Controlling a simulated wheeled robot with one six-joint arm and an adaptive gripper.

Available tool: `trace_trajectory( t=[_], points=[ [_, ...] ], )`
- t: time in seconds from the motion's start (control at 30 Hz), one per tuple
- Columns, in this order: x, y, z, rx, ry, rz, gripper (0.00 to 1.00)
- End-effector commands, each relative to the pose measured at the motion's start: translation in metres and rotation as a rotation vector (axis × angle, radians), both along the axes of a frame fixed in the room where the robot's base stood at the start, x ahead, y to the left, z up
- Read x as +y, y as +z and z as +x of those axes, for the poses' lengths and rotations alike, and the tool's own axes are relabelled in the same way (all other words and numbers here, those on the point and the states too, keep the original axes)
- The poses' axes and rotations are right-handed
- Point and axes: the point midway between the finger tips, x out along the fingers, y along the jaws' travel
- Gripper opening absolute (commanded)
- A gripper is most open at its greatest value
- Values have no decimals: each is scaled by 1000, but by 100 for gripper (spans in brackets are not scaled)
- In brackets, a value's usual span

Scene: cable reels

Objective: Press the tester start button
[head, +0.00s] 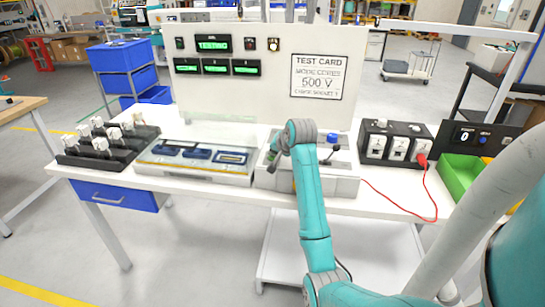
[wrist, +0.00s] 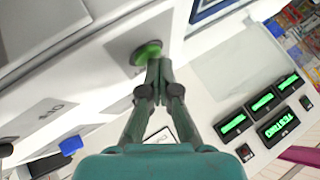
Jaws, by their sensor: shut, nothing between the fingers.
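The green start button (wrist: 148,51) sits on the white tester (head: 340,183) and shows in the wrist view. My gripper (wrist: 157,66) is shut and empty, its fingertips right at the edge of the button. They look in contact with it or very close; I cannot tell how far it is pressed. In the head view my arm covers part of the tester and hides the button. The panel display (head: 213,44) reads TESTING in green, with three smaller green-lit displays below it.
A clear-lidded tray with blue-framed items (head: 195,170) stands left of the tester. A black rack of several white-topped connectors (head: 108,145) is further left. A black socket box (head: 395,143) with a red lead and a green bin (head: 458,177) stand right. A blue knob (head: 332,138) rises behind my arm.

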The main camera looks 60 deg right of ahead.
Motion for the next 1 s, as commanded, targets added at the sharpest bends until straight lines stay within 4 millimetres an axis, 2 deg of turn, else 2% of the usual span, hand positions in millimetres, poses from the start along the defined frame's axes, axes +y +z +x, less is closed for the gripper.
trace_trajectory(
  t=[0.33, 0.77, 1.0],
  points=[
    [0, 14, 0, 0, 0, 0, 0],
    [0, 18, 0, 0, 0, 0, 0],
    [0, 36, 0, -2, -1, -2, 0]
  ],
)
